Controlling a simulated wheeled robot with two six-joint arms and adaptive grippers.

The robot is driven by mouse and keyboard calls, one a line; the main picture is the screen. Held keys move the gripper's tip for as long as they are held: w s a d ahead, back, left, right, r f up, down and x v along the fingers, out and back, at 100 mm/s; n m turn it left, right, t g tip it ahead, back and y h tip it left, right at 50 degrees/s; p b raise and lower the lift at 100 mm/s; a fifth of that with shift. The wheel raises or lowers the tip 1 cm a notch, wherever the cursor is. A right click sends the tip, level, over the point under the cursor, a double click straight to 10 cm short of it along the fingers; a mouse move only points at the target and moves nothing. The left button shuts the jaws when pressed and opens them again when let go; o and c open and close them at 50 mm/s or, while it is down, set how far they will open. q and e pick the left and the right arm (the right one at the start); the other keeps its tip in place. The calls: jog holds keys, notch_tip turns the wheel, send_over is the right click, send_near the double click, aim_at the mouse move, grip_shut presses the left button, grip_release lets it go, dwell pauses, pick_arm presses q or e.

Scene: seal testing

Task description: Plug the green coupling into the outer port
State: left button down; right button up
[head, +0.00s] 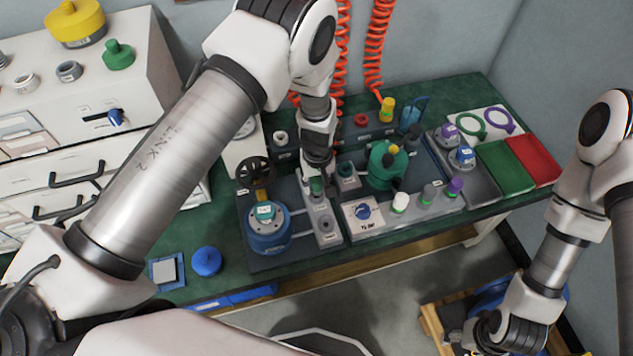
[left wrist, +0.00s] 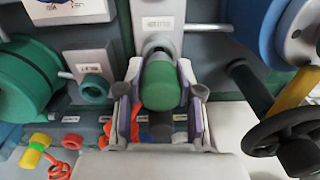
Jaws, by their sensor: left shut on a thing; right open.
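My left gripper (head: 316,182) is shut on the green coupling (head: 316,187), over a pale block (head: 327,238) on the bench. In the left wrist view the coupling's rounded green end (left wrist: 160,86) sits between the two fingers of the left gripper (left wrist: 160,105). A grey round port (left wrist: 158,45) shows beside it on a labelled white plate; the label is too small to read. I cannot tell whether the coupling touches a port beneath it, or which port is the outer one. My right gripper (head: 482,340) is open and empty at the lower right, away from the bench.
A blue vessel (head: 268,235) and black handwheel (head: 253,172) stand left of the block. A green vessel (head: 386,165) and a green-ringed socket (head: 346,170) stand right. A knob box (head: 363,215) is in front. Green (head: 505,168) and red trays (head: 534,158) lie at the right.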

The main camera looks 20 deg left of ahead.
pick_arm(q)
jog(key=shift+f+b, duration=0.6)
jog(key=shift+f, duration=0.25)
jog(key=c, duration=0.7)
grip_release()
notch_tip(320, 180, up, 12)
jog(key=shift+d+r, duration=0.1)
jog(key=shift+d, duration=0.05)
